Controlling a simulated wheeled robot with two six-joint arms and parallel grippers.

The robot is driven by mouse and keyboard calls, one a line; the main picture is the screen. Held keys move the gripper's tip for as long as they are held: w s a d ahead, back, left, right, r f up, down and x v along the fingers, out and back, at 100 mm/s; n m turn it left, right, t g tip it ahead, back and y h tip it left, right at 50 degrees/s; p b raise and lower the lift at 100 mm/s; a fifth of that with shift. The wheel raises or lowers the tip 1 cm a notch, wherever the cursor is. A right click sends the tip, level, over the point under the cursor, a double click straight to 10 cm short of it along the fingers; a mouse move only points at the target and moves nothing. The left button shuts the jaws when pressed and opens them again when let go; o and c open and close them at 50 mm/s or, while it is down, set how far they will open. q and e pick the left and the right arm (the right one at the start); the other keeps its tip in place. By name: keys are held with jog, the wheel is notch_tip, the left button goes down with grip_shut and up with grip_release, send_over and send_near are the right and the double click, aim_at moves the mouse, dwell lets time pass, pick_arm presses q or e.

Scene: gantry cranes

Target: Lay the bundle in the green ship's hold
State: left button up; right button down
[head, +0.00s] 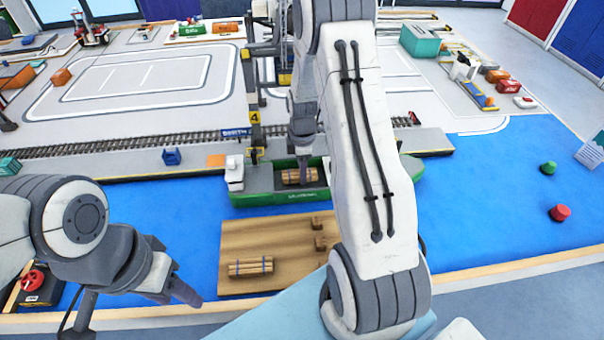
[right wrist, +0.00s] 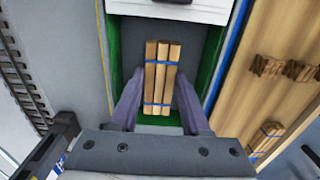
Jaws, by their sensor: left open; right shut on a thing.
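The green ship (head: 275,199) lies along the quay, with its open hold near the white cabin. A bundle of light brown timber with blue straps (right wrist: 160,78) is within the hold's outline; it also shows in the head view (head: 299,177). My right gripper (right wrist: 158,110) is shut on this bundle, one finger on each side. Whether the bundle touches the hold floor I cannot tell. My left gripper (head: 188,292) is open and empty, low at the left, away from the ship. My right arm covers part of the ship's right side.
A second strapped bundle (head: 251,266) lies on a wooden board (head: 240,235) in front of the ship, with two pairs of small brown blocks (head: 319,233). A crane leg (head: 254,115) and rail track stand behind the ship. Blue water (head: 480,220) is open at right.

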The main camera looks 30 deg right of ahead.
jog(key=shift+f, duration=0.95)
jog(key=shift+f, duration=0.1)
jog(key=shift+c, duration=1.9)
grip_release()
